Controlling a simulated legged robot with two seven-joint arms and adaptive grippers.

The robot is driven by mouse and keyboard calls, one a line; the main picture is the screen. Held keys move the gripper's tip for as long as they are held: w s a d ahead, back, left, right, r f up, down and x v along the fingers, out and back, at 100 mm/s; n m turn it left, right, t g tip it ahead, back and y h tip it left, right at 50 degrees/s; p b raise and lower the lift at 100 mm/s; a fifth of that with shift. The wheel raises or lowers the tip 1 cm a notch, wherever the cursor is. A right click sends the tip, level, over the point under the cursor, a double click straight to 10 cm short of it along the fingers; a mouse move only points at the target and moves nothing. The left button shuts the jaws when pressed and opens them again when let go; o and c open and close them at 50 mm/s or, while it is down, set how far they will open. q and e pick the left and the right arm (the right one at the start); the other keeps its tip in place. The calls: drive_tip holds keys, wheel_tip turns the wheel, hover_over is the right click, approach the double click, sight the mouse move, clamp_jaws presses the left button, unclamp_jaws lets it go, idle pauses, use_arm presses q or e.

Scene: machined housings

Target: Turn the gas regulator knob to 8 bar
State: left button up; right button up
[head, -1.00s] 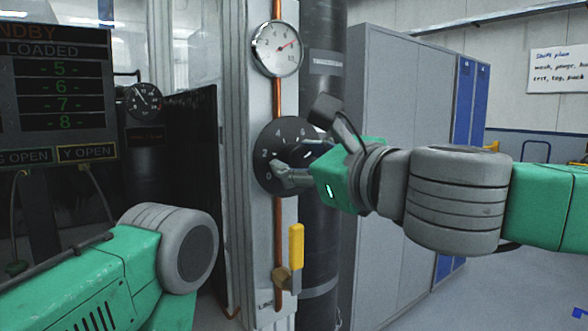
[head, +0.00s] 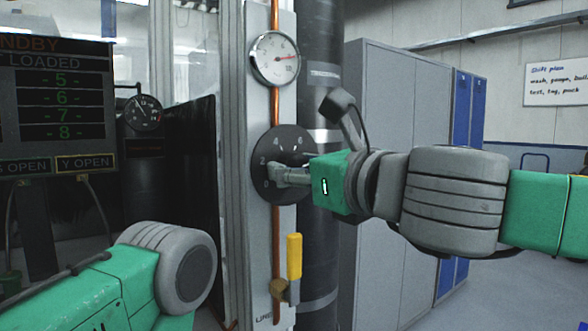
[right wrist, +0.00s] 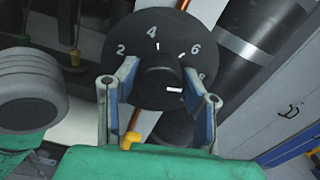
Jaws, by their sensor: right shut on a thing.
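The regulator's black round dial plate (head: 258,148) is on the pale column in the head view, with white numbers. In the right wrist view its black knob (right wrist: 156,88) sits between the two fingers of my right gripper (right wrist: 160,105), which is shut on it. The knob's white mark points right, close to the 8, whose label is partly hidden by a finger. My right gripper (head: 274,174) also hides much of the knob in the head view. The round pressure gauge (head: 272,48) above has its red needle pointing right, near 8. My left gripper is out of view.
A yellow-handled valve (head: 294,256) hangs on the copper pipe (head: 276,222) below the dial. A dark cylinder (head: 322,45) stands right behind it. Grey lockers (head: 392,110) are to the right, a status screen (head: 62,100) to the left.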

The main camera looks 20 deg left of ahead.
drive_tip(key=o, duration=1.1)
drive_tip(key=shift+f, duration=0.2)
drive_tip(key=shift+o, duration=0.2)
drive_tip(key=shift+d+r, duration=0.1)
drive_tip(key=v, duration=1.2)
